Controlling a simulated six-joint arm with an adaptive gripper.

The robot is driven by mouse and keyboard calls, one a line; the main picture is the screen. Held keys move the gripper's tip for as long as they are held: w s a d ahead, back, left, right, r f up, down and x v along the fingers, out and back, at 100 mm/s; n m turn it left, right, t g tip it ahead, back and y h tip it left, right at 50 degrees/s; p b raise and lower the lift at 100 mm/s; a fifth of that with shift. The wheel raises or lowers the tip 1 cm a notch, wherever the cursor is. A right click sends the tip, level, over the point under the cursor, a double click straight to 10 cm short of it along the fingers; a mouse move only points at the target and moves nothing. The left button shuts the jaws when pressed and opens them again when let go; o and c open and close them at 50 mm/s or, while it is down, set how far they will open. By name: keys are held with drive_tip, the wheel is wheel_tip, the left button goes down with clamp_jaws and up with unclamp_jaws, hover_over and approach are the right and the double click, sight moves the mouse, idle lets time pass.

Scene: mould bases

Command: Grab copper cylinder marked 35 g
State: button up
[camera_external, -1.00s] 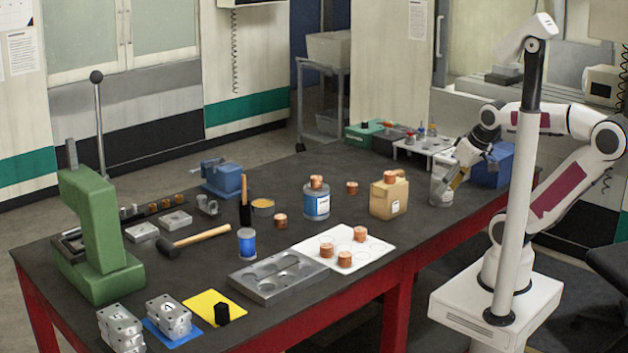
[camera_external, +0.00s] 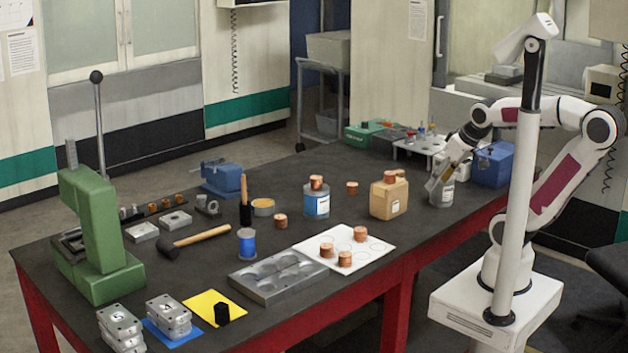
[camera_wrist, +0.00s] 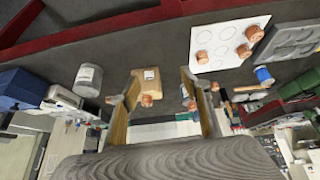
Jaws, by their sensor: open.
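Several copper cylinders are in view; no mass marking is legible. Three stand on a white sheet with printed circles (camera_external: 383,245): left cylinder (camera_external: 326,250), front cylinder (camera_external: 345,259) and back cylinder (camera_external: 360,233). One cylinder (camera_external: 316,182) is on a blue-labelled jar, another (camera_external: 389,176) on a tan block-like container. Two more, one behind (camera_external: 352,187) and one left (camera_external: 281,220), stand on the table. My gripper (camera_external: 434,185) is open and empty by a grey can, right of the tan container. In the wrist view, a cylinder (camera_wrist: 147,100) shows between the fingers of my gripper (camera_wrist: 160,78).
The grey can (camera_external: 443,194) and tan container (camera_external: 388,201) stand near my gripper. The blue-labelled jar (camera_external: 317,204) is farther left. A blue box (camera_external: 492,165) is to the right. A metal mould plate (camera_external: 277,276) lies left of the sheet. Dark tabletop between is partly clear.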

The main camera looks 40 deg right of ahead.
sight(285, 217)
drive_tip(key=w+a+f+n+t+y, duration=0.1)
drive_tip(key=w+a+n+t, duration=0.15)
drive_tip(key=w, duration=0.95)
drive_tip(key=w+a+n+t, duration=0.1)
drive_tip(key=w+a, duration=0.2)
drive_tip(key=w, duration=1)
drive_tip(key=w+a+f+n+y, duration=0.1)
drive_tip(key=w+a+f+y, duration=0.1)
drive_tip(key=w+a+f, duration=0.2)
drive_tip(key=w+a+f+n+y, duration=0.1)
drive_tip(key=w+a+f+y, duration=0.1)
drive_tip(key=w+a+f, duration=0.1)
drive_tip(key=w+a+f+n+y, duration=0.1)
drive_tip(key=w+a+f, duration=0.3)
drive_tip(key=a+f, duration=0.2)
drive_tip(key=shift+w+a+t+y, duration=0.25)
drive_tip(key=shift+w+t+y, duration=0.1)
drive_tip(key=shift+y, duration=0.05)
drive_tip(key=shift+w+a+f, duration=0.1)
drive_tip(key=shift+a+f, duration=0.1)
drive_tip(key=shift+f, duration=0.7)
drive_tip(key=shift+x, duration=1.3)
drive_tip(key=shift+w+a, duration=0.1)
